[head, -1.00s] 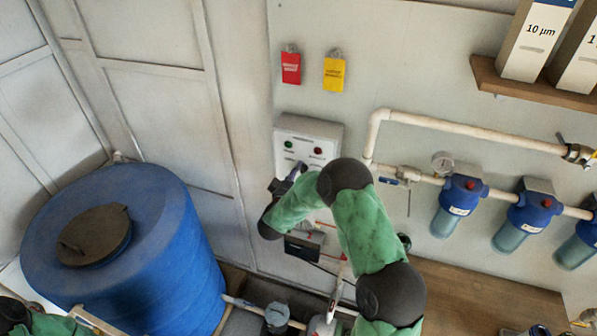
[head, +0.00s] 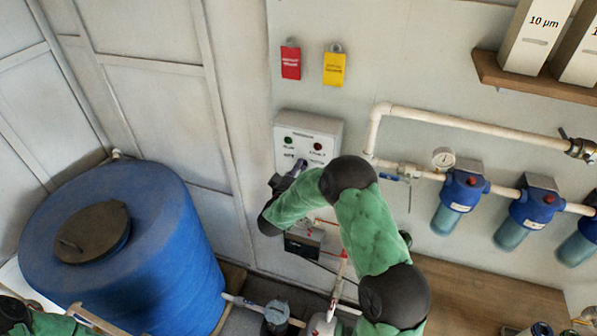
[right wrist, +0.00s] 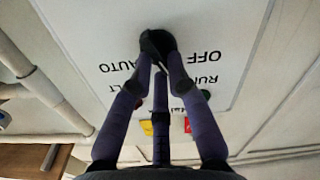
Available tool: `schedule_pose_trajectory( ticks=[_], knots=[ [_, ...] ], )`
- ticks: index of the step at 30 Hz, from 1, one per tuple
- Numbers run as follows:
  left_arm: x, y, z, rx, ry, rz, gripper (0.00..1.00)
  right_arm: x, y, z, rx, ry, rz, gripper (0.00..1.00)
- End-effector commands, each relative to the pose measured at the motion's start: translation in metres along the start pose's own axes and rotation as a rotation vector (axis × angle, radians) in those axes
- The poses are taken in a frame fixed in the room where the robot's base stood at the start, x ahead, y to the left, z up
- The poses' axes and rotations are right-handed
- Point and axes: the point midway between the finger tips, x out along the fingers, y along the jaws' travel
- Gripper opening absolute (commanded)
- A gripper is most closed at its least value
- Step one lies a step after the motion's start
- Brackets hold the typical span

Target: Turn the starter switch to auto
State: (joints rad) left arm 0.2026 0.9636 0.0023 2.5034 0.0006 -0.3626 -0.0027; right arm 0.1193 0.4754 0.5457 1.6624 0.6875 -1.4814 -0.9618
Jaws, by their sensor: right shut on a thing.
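The starter box (head: 312,133) is a pale panel on the wall with a green light and a red light on its upper face. In the right wrist view its face (right wrist: 225,55) shows upside down with the words AUTO and OFF on either side of a black switch knob (right wrist: 157,44). My right gripper (right wrist: 160,62) has its fingers shut on this starter switch. In the head view my right gripper (head: 294,172) is at the lower part of the box, and my arm hides the switch. The switch pointer's exact direction is hard to tell. My left gripper is not clearly in view.
A blue tank (head: 150,250) stands at left. White pipe (head: 470,122) and blue filter housings (head: 460,200) run along the wall at right. A red tag (head: 291,62) and a yellow tag (head: 334,70) hang above the box. A shelf (head: 540,78) is at upper right.

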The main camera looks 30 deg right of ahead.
Motion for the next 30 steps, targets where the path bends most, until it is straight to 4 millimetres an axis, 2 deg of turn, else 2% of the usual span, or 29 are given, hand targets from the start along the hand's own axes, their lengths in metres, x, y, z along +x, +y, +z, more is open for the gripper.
schedule_pose_trajectory(
  ticks=[1,18,30],
  knots=[
    [0.009,-0.003,0.0,0.0,0.0,0.0,0.0,0.0,-0.001,0.002,0.031,0.004,0.001,0.0],
    [0.087,-0.031,-0.003,0.0,0.0,0.0,0.0,0.0,0.002,0.008,0.544,0.004,0.0,0.0],
    [0.129,-0.046,-0.005,0.0,0.0,0.0,0.0,0.0,0.004,0.009,0.845,0.002,0.0,0.0]
  ],
)
